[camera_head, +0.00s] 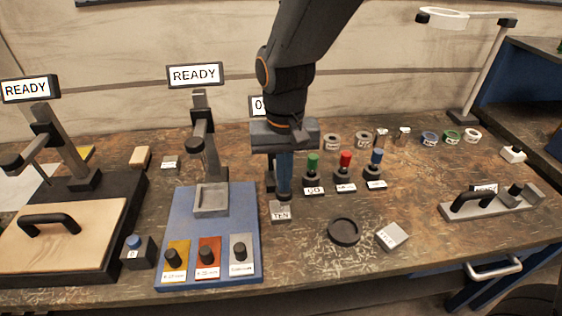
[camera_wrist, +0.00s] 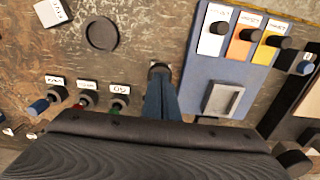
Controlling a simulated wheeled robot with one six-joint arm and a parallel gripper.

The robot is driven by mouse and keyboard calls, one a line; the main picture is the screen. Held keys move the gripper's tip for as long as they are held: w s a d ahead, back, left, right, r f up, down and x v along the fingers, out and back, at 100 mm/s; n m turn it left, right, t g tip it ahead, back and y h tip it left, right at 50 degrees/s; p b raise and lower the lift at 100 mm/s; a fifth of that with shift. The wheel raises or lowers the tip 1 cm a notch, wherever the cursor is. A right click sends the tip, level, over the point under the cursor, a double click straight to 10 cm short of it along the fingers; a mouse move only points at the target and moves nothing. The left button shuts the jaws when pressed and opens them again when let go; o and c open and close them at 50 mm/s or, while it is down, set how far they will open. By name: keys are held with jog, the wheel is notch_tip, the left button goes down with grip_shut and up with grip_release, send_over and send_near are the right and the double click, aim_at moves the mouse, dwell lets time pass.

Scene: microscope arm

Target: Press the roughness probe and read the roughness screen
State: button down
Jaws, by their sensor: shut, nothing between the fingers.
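My gripper (camera_head: 284,194) points straight down, its blue fingers shut with nothing between them. Its tips are at or just above a small dark knob beside a block labelled "TEN" (camera_head: 280,212). In the wrist view the shut fingers (camera_wrist: 161,78) meet a dark round knob (camera_wrist: 159,69); I cannot tell whether they touch. I cannot tell which part is the roughness probe. Behind my arm a small screen (camera_head: 257,106) is mostly hidden, with only a "0" visible. Another screen (camera_head: 194,75) reads "READY" above a stand on a blue base (camera_head: 224,240).
Green, red and blue knobs (camera_head: 345,162) stand right of my gripper. A dark round dish (camera_head: 344,232) and a grey block (camera_head: 391,236) lie at the front.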

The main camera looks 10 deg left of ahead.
jog(key=shift+r+p, duration=2.95)
jog(key=shift+r, duration=0.15)
notch_tip(320, 180, up, 8)
jog(key=b, duration=0.2)
jog(key=shift+f, duration=0.15)
jog(key=d+f+m+b, duration=0.1)
jog(key=d+f, duration=0.3)
jog(key=d, duration=0.4)
jog(key=s+d+f+t+b, duration=0.1)
jog(key=d+f+b, duration=0.1)
jog(key=d+f, duration=0.3)
jog(key=s+d+f+m+b, duration=0.1)
jog(key=d+f, duration=0.4)
jog(key=d, duration=0.6)
jog(key=shift+s+f+m+b, duration=0.25)
jog(key=shift+m+b, duration=0.05)
jog(key=shift+b, duration=0.05)
